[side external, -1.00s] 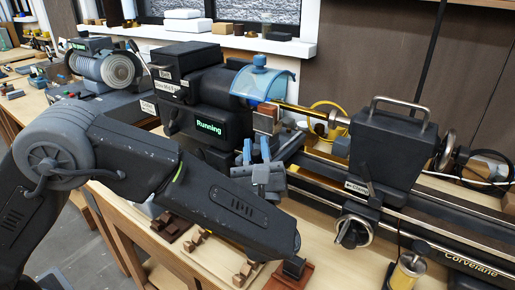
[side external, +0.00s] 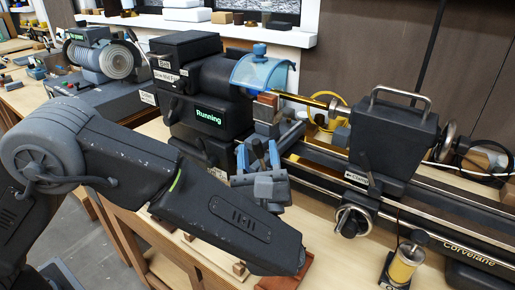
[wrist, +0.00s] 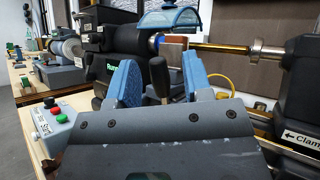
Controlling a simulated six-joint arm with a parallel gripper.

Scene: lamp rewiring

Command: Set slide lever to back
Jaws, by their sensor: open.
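A dark lever with a rounded grip (wrist: 159,77) stands upright between my gripper's blue fingers in the wrist view. It looks like the slide lever. Its dark handle also shows between the fingers in the side view (side external: 258,152). My gripper (side external: 257,157) is open, with one finger on each side of the lever. I cannot tell whether either finger touches it. The lever's base is hidden behind the gripper body. The dark lathe (side external: 203,112) behind shows a green "Running" display.
A clear blue guard (side external: 263,70) covers the chuck, with a wooden block (side external: 266,103) below it. The tailstock (side external: 393,135) stands to the right, with a handwheel (side external: 352,221) below it. A button box (wrist: 56,122) with red and green buttons is at the left.

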